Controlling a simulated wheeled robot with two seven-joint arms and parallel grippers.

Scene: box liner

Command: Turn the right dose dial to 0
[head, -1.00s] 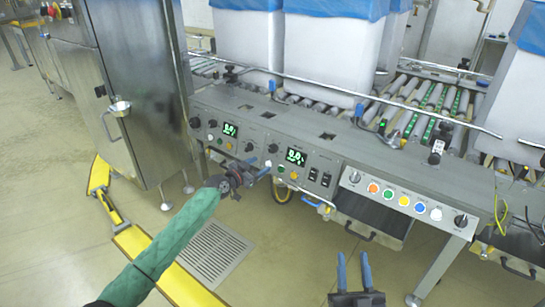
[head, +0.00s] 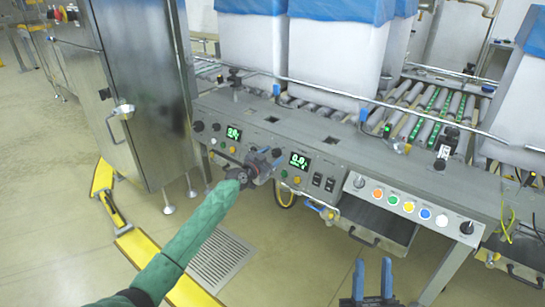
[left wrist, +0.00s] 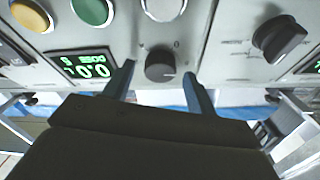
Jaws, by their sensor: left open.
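The right dose dial is a round dark knob (left wrist: 160,65) on the grey panel, beside a green-lit display (left wrist: 85,66). In the left wrist view it sits between the two fingertips of my left gripper (left wrist: 158,82), with visible gaps on both sides. I cannot read its pointer clearly. In the head view my left gripper (head: 264,163) is at the panel, just left of the right display (head: 299,160), and hides the dial. The display seems to read 0.0. My right gripper (head: 373,276) is open and empty, low in front of the panel.
Another dark knob (left wrist: 279,38) is right of the dial in the left wrist view. A second display (head: 233,133) is further left on the console. Coloured buttons (head: 409,206) line the right panel. A steel cabinet (head: 135,90) stands at left. The floor in front is open.

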